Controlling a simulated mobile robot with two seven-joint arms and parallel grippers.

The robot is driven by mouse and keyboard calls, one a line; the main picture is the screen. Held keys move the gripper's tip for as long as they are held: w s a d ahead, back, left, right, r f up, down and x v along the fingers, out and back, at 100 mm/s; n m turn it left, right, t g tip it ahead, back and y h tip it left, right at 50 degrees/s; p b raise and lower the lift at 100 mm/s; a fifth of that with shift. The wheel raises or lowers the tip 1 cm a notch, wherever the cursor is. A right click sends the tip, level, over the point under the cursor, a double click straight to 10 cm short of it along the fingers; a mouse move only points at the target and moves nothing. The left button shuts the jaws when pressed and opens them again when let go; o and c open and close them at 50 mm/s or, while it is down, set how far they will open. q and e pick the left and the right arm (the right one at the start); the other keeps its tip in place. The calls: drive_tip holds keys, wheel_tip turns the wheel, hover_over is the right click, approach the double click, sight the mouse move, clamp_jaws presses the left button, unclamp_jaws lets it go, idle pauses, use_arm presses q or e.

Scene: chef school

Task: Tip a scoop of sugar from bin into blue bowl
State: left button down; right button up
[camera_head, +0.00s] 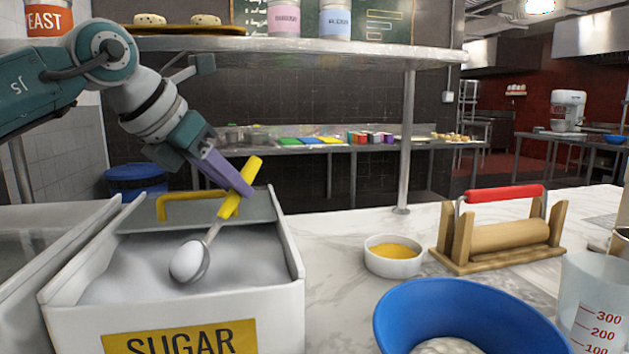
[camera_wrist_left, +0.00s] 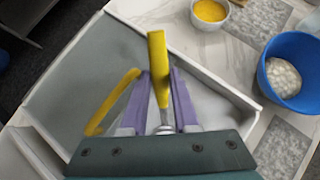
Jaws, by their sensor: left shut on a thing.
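My left gripper (camera_head: 246,190) is shut on the yellow handle of a scoop (camera_head: 229,207). The scoop's metal bowl (camera_head: 189,261) points down at the sugar surface inside the bin and holds a white heap; I cannot tell whether it touches the sugar below. The white sugar bin (camera_head: 290,270) has a yellow label, and its grey lid with a yellow handle is at the back. The blue bowl (camera_head: 470,300) stands to the right of the bin with pale contents. In the left wrist view the gripper (camera_wrist_left: 162,95) is around the scoop handle, and the blue bowl (camera_wrist_left: 290,60) is at the right.
A small white dish of yellow powder (camera_head: 393,257) stands between the bin and a wooden rolling-pin stand (camera_head: 500,232). A clear measuring jug (camera_head: 600,300) is right of the blue bowl. A metal shelf (camera_head: 300,46) with jars runs above, on a post (camera_head: 406,140).

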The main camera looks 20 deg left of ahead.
use_arm(q)
drive_tip(key=shift+r+p, duration=1.65)
drive_tip(key=shift+r, duration=0.75)
wheel_tip(320, 180, up, 6)
drive_tip(key=g+y+p, duration=0.1)
drive_tip(key=g+p, duration=0.2)
drive_tip(key=p, duration=0.7)
drive_tip(key=shift+f+g+p, duration=0.1)
drive_tip(key=shift+g+p, duration=0.25)
drive_tip(key=shift+g, duration=0.05)
